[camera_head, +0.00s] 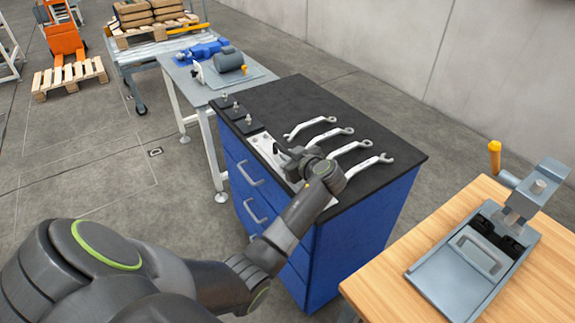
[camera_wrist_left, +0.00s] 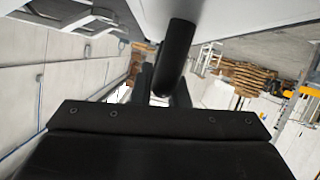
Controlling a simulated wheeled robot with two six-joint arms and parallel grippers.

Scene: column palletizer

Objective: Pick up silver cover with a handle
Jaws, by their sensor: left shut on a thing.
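A silver cover (camera_head: 262,144), a flat light metal plate, lies at the front edge of the cabinet's black top, partly hidden by my left wrist. My left gripper (camera_head: 286,156) is over it and shut on its dark handle. In the left wrist view the dark round handle (camera_wrist_left: 178,50) runs down from the pale cover (camera_wrist_left: 215,15) between my fingers. The head view does not show clearly whether the cover touches the top. My right gripper is not in view.
Several wrenches (camera_head: 352,147) lie on the blue cabinet (camera_head: 375,218), just beyond the gripper. Small dark blocks with knobs (camera_head: 238,113) stand at its left end. A wooden table (camera_head: 395,270) with a grey press fixture (camera_head: 455,285) stands at the right.

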